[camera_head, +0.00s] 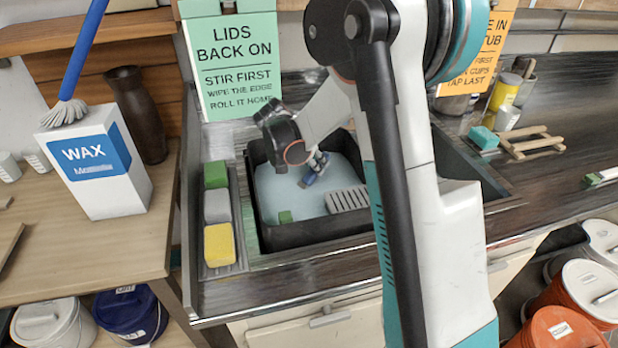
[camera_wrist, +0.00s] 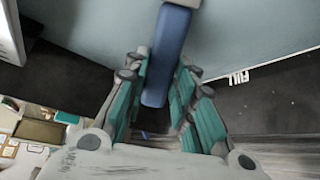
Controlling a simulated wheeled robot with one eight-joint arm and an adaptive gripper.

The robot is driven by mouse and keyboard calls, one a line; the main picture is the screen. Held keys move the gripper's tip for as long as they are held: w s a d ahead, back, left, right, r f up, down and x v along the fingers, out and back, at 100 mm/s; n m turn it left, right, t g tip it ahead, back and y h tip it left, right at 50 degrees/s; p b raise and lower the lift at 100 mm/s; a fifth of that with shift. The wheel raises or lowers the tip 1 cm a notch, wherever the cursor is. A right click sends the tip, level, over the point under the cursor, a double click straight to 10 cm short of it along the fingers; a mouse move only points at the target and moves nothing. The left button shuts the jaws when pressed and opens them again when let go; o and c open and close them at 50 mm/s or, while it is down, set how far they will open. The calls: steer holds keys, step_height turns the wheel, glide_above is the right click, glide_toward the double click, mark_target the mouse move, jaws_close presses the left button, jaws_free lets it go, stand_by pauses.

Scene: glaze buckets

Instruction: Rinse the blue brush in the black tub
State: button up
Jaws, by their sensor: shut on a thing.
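The black tub (camera_head: 310,237) sits in the dark counter and holds pale blue-grey water. My gripper (camera_head: 318,163) is over the tub, inside its rim as seen from the head. It is shut on the blue brush (camera_head: 308,180), whose blue handle (camera_wrist: 168,45) runs between the teal finger pads in the wrist view (camera_wrist: 158,95). A pale part shows at the handle's far end, cut off by the frame. The bristles are hidden, so I cannot tell whether they touch the water. The tub's dark wall with a "FULL" mark shows in the wrist view (camera_wrist: 275,105).
A ribbed grey piece (camera_head: 348,199) and a small green block (camera_head: 285,217) are in the tub. A tray with green, grey and yellow sponges (camera_head: 219,245) stands left. Another blue-handled brush (camera_head: 78,65) rests on the wax box (camera_head: 115,190). Lidded buckets (camera_head: 588,290) stand lower right.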

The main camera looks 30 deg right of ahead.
steer(key=s, duration=0.1)
steer(key=s+d, duration=0.1)
steer(key=s, duration=0.1)
stand_by(1.1)
steer(key=shift+r, duration=0.1)
step_height(320, 180, up, 10)
steer(key=p, duration=0.6)
steer(key=shift+r, duration=0.15)
steer(key=shift+r+p, duration=0.1)
steer(key=shift+p, duration=0.25)
stand_by(0.7)
step_height(320, 180, up, 7)
steer(key=p, duration=0.4)
steer(key=shift+r+p, duration=0.2)
steer(key=shift+p, duration=0.15)
